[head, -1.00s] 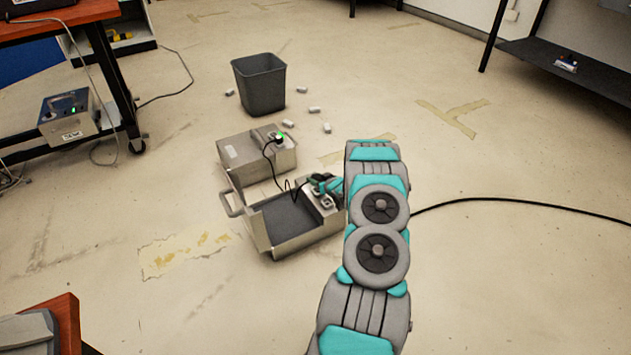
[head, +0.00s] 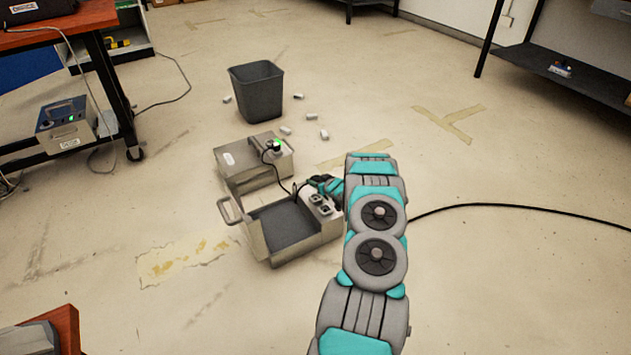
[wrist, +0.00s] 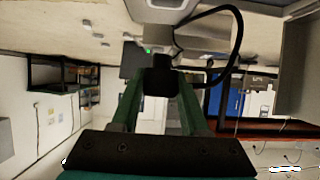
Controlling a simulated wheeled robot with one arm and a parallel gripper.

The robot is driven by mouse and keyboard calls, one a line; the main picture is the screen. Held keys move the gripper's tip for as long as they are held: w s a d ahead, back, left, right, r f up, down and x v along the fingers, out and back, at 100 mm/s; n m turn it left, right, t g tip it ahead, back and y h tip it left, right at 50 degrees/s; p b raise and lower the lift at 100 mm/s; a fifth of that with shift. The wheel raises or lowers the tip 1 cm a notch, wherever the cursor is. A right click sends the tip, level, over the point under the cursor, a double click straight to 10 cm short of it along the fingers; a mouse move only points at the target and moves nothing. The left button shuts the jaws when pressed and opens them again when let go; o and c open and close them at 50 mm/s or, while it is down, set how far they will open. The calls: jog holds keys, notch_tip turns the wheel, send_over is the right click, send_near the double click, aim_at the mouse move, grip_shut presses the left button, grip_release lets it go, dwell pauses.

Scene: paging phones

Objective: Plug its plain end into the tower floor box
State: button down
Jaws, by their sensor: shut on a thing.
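A metal floor box (head: 290,255) stands open on the floor, with a raised handle at its left and a dark recess. Sockets (head: 319,204) sit on its right-hand ledge. A second metal box (head: 240,178) stands just behind it. A plug with a green light (head: 275,148) sits on top of that second box. A black cable (head: 287,186) runs from it towards my gripper (head: 318,183). My gripper is just behind the sockets, apart from them as far as I can see. In the wrist view its green fingers are shut on a black plug (wrist: 160,82), with the cable (wrist: 238,48) looping right. The plug's tip is hidden.
A grey bin (head: 257,95) with several small white pieces around it stands behind the boxes. An orange-topped bench (head: 60,27) is at the left, a dark shelf (head: 570,75) at the right. Another black cable (head: 500,205) crosses the floor at right.

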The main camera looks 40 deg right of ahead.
aim_at(316, 200)
jog(key=shift+f, duration=0.1)
jog(key=shift+f+b, duration=1.4)
jog(key=shift+f, duration=1.75)
jog(key=shift+f+b, duration=0.35)
jog(key=shift+f, duration=0.25)
jog(key=c, duration=0.7)
grip_release()
jog(key=shift+c, duration=0.2)
jog(key=o, duration=0.4)
jog(key=shift+s+a+f, duration=0.1)
jog(key=shift+f, duration=0.05)
jog(key=shift+s+a, duration=0.1)
jog(key=shift+d+r+v, duration=0.1)
jog(key=shift+r+v, duration=0.05)
jog(key=shift+v, duration=1.1)
jog(key=shift+d+r+v, duration=0.1)
jog(key=shift+d+v, duration=0.05)
jog(key=shift+v, duration=1.15)
jog(key=shift+d+r+v, duration=0.1)
jog(key=shift+r+v, duration=0.05)
jog(key=shift+v, duration=1.1)
